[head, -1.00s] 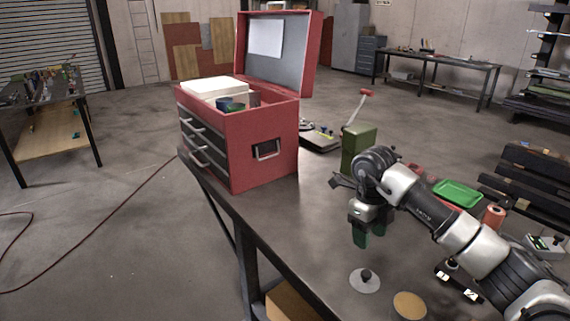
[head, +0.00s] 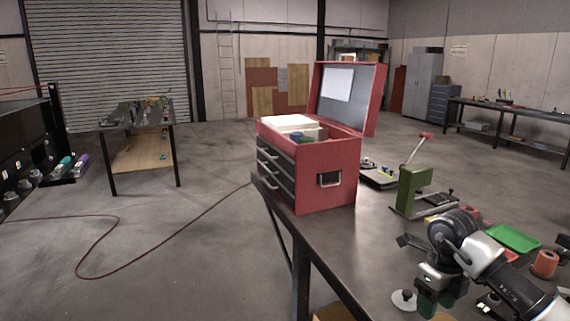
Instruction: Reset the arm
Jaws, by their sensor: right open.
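My right arm comes in from the lower right of the head view. Its gripper (head: 432,302) points down over the dark workbench (head: 379,245), with green-tipped fingers and nothing visible held between them. The gripper is open. A white disc with a dark knob (head: 404,299) lies on the bench just left of the fingers, partly hidden by them. My left arm and gripper are not in view.
A red toolbox (head: 338,193) with its lid up stands on the bench's left end. A green press (head: 412,190) stands behind my right gripper. A green tray (head: 514,238) and an orange roll (head: 545,262) lie to the right. Open floor lies left of the bench.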

